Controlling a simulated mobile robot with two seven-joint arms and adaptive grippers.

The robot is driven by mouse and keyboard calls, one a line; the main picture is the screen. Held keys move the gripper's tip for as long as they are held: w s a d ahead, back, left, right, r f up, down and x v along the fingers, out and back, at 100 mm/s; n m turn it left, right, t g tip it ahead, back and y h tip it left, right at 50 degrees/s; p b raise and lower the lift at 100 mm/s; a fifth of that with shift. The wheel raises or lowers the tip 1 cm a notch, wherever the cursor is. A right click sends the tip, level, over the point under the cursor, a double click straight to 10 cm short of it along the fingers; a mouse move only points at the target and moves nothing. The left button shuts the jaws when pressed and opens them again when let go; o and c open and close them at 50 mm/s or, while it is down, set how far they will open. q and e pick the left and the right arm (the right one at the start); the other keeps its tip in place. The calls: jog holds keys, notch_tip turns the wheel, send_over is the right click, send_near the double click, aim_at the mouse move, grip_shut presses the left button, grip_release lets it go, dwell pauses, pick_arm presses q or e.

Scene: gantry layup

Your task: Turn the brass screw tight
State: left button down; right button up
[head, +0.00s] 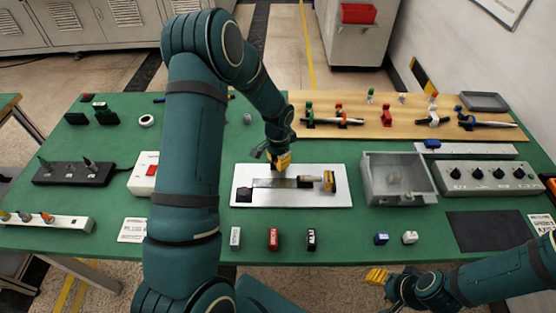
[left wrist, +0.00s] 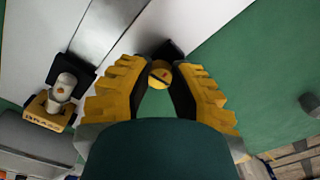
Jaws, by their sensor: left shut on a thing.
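The brass screw (left wrist: 160,75) shows in the left wrist view as a round, slotted yellow head between my left fingertips. My left gripper (left wrist: 164,72) is shut on it, with a finger on each side. In the head view my left gripper (head: 281,162) is over the back edge of the white plate (head: 290,200), and the screw cannot be made out there. A black block (left wrist: 171,49) sits right by the screw. My right gripper (head: 377,276) is off the table's front edge, apart from the plate; its finger gap is not clear.
On the plate are a grey metal strip (head: 272,183), a pale cylinder (head: 310,178) and a yellow block (head: 328,181). A grey open box (head: 398,195) and a knob panel (head: 490,177) stand to the right. Several small blocks line the front.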

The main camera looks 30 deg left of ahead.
dwell(0.3)
pick_arm(q)
jog(key=c, duration=0.8)
grip_release()
notch_tip(320, 180, up, 12)
